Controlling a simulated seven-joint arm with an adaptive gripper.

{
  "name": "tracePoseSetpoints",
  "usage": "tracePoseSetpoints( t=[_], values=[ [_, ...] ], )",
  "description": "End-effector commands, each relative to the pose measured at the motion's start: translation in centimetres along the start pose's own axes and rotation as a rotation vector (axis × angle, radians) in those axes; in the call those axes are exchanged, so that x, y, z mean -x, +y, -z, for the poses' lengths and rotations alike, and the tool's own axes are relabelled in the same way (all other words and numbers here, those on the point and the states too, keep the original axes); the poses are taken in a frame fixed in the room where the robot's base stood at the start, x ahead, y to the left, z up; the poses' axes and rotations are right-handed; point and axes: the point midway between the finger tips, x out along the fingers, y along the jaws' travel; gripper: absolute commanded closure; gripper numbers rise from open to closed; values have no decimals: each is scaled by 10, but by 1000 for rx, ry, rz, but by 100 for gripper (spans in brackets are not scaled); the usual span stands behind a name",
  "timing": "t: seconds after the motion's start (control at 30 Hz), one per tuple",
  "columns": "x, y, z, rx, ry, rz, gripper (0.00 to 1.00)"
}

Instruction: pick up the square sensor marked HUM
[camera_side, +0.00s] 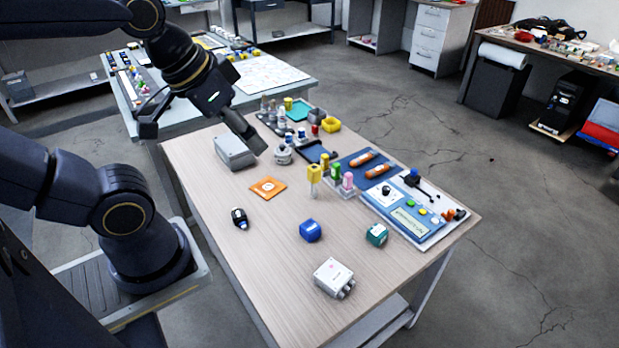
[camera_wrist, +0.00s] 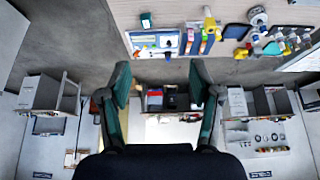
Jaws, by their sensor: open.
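Several small sensors lie on the wooden table, and their lettering is too small to read, so I cannot tell which is marked HUM. A blue block sensor (camera_side: 310,230) sits mid-table. A teal block sensor (camera_side: 377,235) sits to its right. A black sensor (camera_side: 239,218) lies to the left, and a white box with connectors (camera_side: 333,277) is at the front. My gripper (camera_side: 257,147) is above the table's far left part, away from these sensors. In the wrist view its two fingers (camera_wrist: 160,80) are spread wide with nothing between them.
An orange square card (camera_side: 268,187) and a grey box (camera_side: 234,152) lie on the left. Coloured bottles (camera_side: 337,174) stand mid-table beside a blue tray with orange cylinders (camera_side: 362,164). A labelled kit board (camera_side: 410,222) covers the right side. The near left tabletop is bare.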

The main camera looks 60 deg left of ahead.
Motion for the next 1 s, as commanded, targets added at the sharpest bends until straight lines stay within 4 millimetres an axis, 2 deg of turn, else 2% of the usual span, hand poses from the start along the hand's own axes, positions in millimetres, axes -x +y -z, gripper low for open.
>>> tracePoseSetpoints(
  t=[0.1,0.37,0.47,0.57,0.67,0.77,0.9,1.0],
  values=[
    [0,0,0,0,0,0,23],
    [0,0,1,-3,3,0,23],
    [7,0,21,-15,70,0,23],
    [2,-2,50,-21,81,3,23],
    [-19,-6,78,-21,47,10,23],
    [-54,-13,104,-13,-10,17,23],
    [-119,-26,122,2,-119,24,23],
    [-171,-36,120,17,-210,26,23]
  ],
)
